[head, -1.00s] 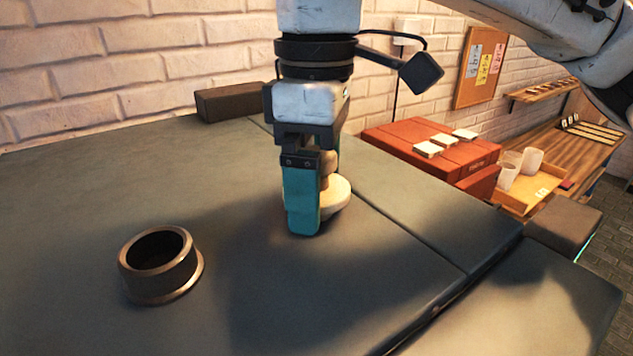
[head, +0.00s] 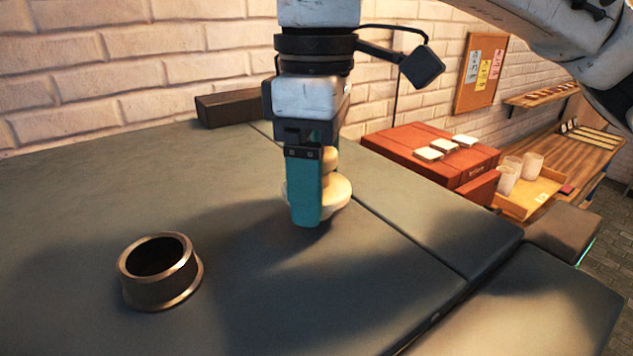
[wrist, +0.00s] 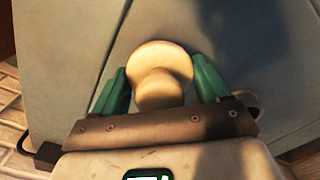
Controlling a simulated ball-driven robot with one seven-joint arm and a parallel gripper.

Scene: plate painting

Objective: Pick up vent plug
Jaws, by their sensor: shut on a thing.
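The vent plug, a cream turned piece with a round knob above a wider disc (head: 338,194), stands upright at the middle of the grey padded surface. In the wrist view the plug (wrist: 160,62) sits between the two teal fingers. My gripper (head: 310,205) points straight down and is shut on the plug. The near finger covers part of it, and the far finger is mostly hidden in the head view. I cannot tell whether the disc's underside touches the surface.
A dark bronze ring (head: 160,272) with an open top stands at the front left. A dark block (head: 236,108) lies by the brick wall. A red case (head: 432,150) with white tiles and a tray with cups (head: 533,185) are at the right. The grey surface (head: 80,190) is otherwise clear.

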